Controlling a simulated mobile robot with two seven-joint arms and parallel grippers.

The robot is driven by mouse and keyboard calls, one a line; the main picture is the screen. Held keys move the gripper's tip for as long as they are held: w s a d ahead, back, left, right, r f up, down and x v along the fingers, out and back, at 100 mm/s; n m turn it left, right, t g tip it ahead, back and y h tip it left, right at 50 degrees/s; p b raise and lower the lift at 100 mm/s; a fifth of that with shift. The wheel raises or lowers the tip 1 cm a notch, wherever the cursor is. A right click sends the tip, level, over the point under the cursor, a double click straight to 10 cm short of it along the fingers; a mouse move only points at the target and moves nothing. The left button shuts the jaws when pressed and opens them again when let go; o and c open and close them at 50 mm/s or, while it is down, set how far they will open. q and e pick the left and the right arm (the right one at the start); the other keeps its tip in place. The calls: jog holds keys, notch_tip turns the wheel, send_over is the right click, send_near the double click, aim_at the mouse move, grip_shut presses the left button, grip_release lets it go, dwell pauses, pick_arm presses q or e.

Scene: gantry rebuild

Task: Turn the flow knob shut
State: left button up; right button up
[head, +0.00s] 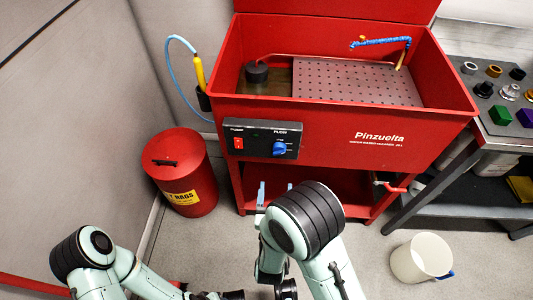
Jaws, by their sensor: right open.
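The blue flow knob (279,148) sits on the right side of a black control panel (258,140), under the word FLOW. The panel is on the front of the red parts washer (350,150). The knob's exact turn angle is too small to read. My right gripper (274,190) is below the panel and apart from the knob. Its bluish fingers are spread and empty, partly hidden behind my right arm. My left arm comes in at the lower left, and its gripper does not show clearly at the bottom edge.
A red pump switch (238,143) is left of the knob. A red lidded waste can (181,170) stands at the left. A blue hose with a yellow brush (200,73) hangs beside the washer. A white bucket (421,258) and a parts table (497,100) are at the right.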

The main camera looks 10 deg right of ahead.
aim_at(279, 150)
pick_arm(q)
jog(key=shift+w+a+f, duration=0.15)
jog(key=shift+w+f, duration=0.05)
jog(key=shift+w, duration=0.05)
pick_arm(e)
jog(key=x, duration=1.2)
jog(key=shift+w+d, duration=0.2)
jog(key=shift+w, duration=0.15)
jog(key=c, duration=1)
jog(key=shift+c, duration=0.2)
